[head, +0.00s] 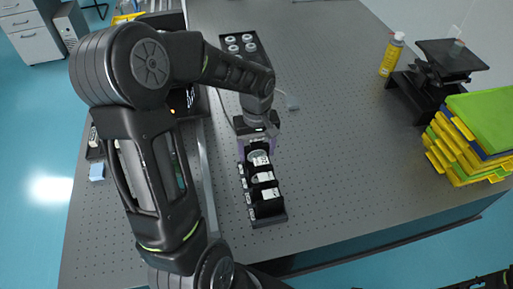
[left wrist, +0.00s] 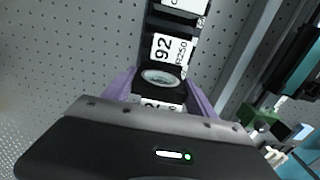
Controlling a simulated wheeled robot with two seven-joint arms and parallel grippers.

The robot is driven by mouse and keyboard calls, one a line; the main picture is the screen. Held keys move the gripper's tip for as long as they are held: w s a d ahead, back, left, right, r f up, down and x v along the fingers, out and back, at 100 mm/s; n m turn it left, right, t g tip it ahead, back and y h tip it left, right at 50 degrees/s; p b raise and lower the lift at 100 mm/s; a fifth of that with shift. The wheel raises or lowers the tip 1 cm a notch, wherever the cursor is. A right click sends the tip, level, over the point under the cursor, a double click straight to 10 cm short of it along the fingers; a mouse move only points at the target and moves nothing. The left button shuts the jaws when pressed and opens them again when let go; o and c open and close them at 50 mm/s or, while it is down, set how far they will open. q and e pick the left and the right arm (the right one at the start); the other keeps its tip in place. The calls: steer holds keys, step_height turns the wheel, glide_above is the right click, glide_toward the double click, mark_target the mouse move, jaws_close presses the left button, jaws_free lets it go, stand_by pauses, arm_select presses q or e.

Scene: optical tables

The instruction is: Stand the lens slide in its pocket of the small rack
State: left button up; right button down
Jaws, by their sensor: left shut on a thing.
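The small black rack (head: 268,214) stands on the perforated table in the head view, with white-labelled slides in its row of pockets. My left gripper (head: 257,147) is over its far end, pointing down. In the left wrist view the purple fingers (left wrist: 160,96) are on either side of a dark lens slide (left wrist: 162,78) with a round clear lens and a white label partly hidden by the gripper. The gripper is shut on this slide. Another slide, labelled 92 (left wrist: 172,50), stands beyond it. Whether the held slide's lower edge is inside a pocket is hidden.
A black holder with round white-topped pieces (head: 240,44) stands behind the gripper. A yellow bottle (head: 391,56), a black stage (head: 446,62) and stacked green and yellow trays (head: 478,133) are at the right. The table between rack and trays is clear.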

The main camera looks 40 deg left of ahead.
arm_select(q)
steer(key=shift+f+b, duration=1)
steer(key=shift+f, duration=0.45)
steer(key=shift+f, duration=0.25)
steer(key=o, duration=1.6)
steer(key=shift+o, duration=0.2)
steer(key=shift+r+p, duration=3.3)
steer(key=shift+r, duration=1.8)
steer(key=shift+f, duration=0.1)
